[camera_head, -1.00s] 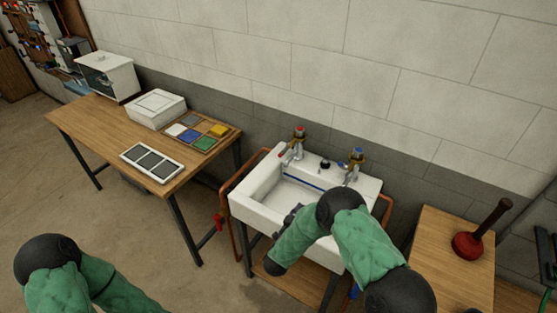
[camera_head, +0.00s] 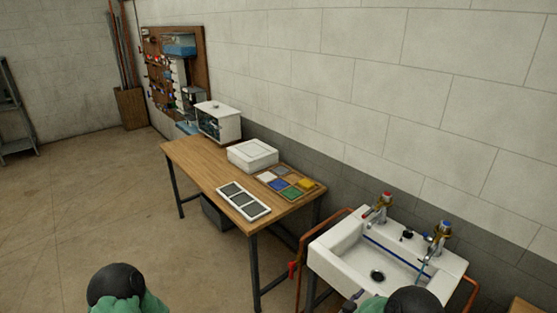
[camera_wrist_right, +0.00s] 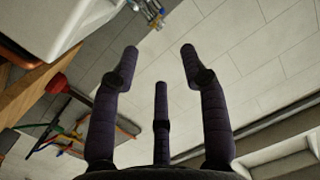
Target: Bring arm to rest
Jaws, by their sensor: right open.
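My right gripper (camera_wrist_right: 159,66) has its dark fingers spread with nothing between them in the right wrist view. In the head view, only a small dark part of my right gripper (camera_head: 351,302) shows at the front edge of the white sink (camera_head: 338,263). The right arm's black joint and green sleeve are at the bottom edge. My left arm shows only a black joint and green sleeve at the bottom left, and its gripper is out of view.
A wooden table (camera_head: 200,174) left of the sink bears a white box (camera_head: 252,156), a tray of coloured squares (camera_head: 286,184) and a panel with dark squares (camera_head: 244,201). A copper pipe runs beside the sink.

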